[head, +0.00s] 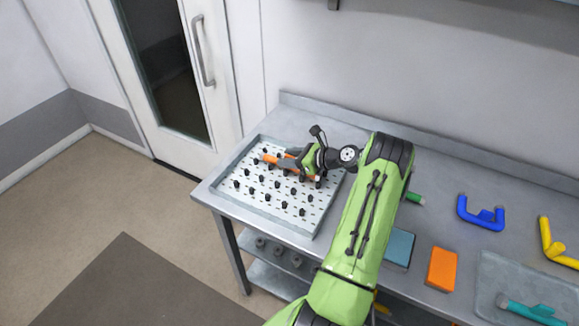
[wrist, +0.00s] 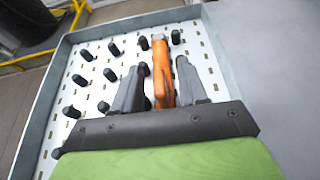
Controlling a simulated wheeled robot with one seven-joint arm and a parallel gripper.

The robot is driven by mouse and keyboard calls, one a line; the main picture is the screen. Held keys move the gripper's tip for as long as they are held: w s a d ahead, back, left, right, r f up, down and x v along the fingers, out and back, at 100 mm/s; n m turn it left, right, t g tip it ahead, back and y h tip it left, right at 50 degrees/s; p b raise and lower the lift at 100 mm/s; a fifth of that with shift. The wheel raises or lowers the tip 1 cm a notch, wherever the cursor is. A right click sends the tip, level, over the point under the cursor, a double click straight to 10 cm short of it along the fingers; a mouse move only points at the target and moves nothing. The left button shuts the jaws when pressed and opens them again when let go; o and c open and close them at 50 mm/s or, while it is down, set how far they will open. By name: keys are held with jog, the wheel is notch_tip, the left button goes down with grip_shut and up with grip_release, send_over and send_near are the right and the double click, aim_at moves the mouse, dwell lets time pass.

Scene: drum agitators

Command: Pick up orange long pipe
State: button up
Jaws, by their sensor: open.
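The orange long pipe (wrist: 160,70) lies on the white slotted pegboard tray among black pegs. In the wrist view it runs away from me between the two grey fingers of my gripper (wrist: 158,78). The fingers stand apart on either side of it, with a gap to the right finger. In the head view the orange pipe (head: 270,159) shows at the left of my gripper (head: 292,163), partly hidden by it. My gripper is open and low over the tray (head: 262,212). Whether a finger touches the pipe cannot be told.
The tray sits at the left end of a grey metal table. To the right lie a blue pipe (head: 480,213), a yellow pipe (head: 555,245), a teal pipe (head: 530,311), an orange block (head: 441,269) and a blue-grey block (head: 400,246). A wall stands behind the table.

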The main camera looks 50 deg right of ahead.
aim_at(290, 156)
grip_shut()
jog(key=shift+r, duration=0.1)
notch_tip(290, 156, up, 10)
jog(key=shift+p, duration=0.8)
